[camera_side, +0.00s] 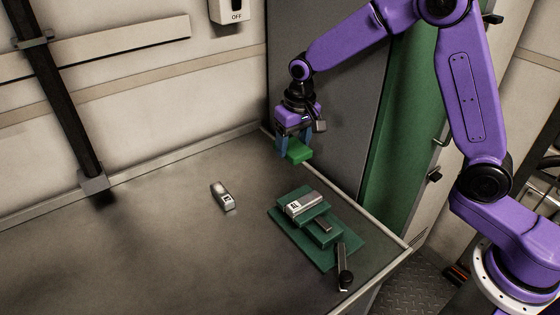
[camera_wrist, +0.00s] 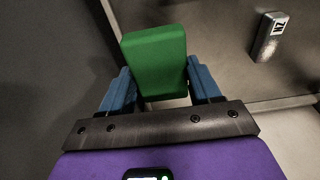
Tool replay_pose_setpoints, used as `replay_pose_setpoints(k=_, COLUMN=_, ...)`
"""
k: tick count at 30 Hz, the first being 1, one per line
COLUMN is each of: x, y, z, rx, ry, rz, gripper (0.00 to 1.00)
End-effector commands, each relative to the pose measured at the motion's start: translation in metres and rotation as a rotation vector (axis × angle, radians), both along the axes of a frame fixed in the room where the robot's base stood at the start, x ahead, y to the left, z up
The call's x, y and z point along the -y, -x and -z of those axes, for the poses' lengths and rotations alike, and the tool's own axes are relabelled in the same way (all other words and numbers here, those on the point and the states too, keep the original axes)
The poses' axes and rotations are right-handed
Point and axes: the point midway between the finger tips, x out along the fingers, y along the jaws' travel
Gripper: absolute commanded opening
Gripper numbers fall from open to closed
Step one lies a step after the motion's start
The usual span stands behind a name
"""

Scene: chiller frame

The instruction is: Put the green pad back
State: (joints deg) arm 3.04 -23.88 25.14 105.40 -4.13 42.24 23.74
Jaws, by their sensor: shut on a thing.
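The green pad (camera_side: 299,152) is a bright green block between the blue fingers of my gripper (camera_side: 293,149). It hangs above the back right edge of the table, clear of the surface. In the wrist view the pad (camera_wrist: 154,58) sticks out beyond the fingers of my gripper (camera_wrist: 161,88), with one finger on each side. A dark green fixture (camera_side: 285,222) lies on the table, nearer the camera and to the right of the pad. A silver block (camera_side: 304,205) with a label rests on its raised part.
A loose silver block (camera_side: 223,197) lies on the table left of the fixture; a similar labelled block (camera_wrist: 270,37) shows top right in the wrist view. A raised rim (camera_side: 388,229) edges the table. The table's left is clear.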

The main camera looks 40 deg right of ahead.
Motion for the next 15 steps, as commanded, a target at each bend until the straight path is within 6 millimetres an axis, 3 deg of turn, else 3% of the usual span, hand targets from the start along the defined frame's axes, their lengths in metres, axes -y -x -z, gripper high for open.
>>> replay_pose_setpoints(k=6, x=-0.006, y=-0.024, z=0.033, rx=-0.004, ry=0.002, rz=0.0, gripper=0.29)
replay_pose_setpoints(k=15, x=-0.009, y=-0.038, z=0.048, rx=-0.001, ry=0.001, rz=0.0, gripper=0.29)
